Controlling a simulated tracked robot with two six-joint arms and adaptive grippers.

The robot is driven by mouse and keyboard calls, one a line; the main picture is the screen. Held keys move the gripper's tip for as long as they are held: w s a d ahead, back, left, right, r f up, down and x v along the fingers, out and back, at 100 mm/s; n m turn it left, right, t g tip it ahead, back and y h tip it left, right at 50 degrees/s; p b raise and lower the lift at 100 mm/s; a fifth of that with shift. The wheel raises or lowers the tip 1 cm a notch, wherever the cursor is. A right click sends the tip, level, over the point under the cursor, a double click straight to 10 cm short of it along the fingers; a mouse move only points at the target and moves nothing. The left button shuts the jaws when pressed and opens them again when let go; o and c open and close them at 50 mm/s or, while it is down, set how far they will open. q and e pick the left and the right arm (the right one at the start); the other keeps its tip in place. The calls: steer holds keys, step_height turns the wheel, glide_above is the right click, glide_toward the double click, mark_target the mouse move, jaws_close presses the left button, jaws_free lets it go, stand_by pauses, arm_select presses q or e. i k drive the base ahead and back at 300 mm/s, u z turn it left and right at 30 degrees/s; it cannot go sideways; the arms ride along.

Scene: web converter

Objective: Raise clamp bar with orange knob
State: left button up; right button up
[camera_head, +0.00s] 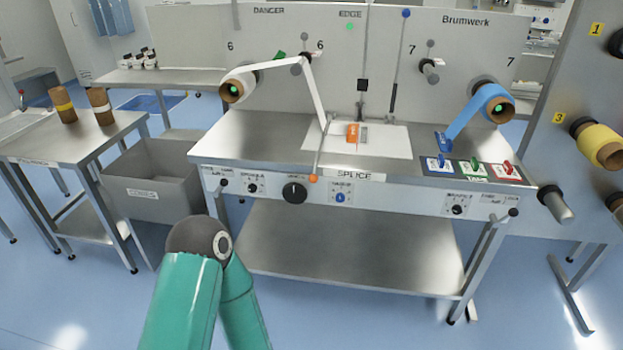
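The orange knob (313,178) sits at the front edge of the bench, just left of the SPLICE label. A thin grey bar (319,150) runs back from it across the left part of the white splice plate (390,142); it appears to lie low, close to the plate. A white web strip (315,90) comes down from an upper roller to the plate near the bar's far end. One of my green arms shows at the bottom, well in front of the bench and apart from the knob. Neither gripper is in view.
An orange-and-grey tool (353,134) lies on the plate. A blue roll (495,103) hangs at right above several coloured cards (475,168). Control knobs line the bench front (390,197). A grey bin (150,185) and side table (75,143) stand left. Open floor lies before the bench.

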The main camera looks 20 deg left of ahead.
mark_target(313, 178)
steer(key=z, duration=0.05)
steer(key=i, duration=1)
steer(key=u, duration=0.05)
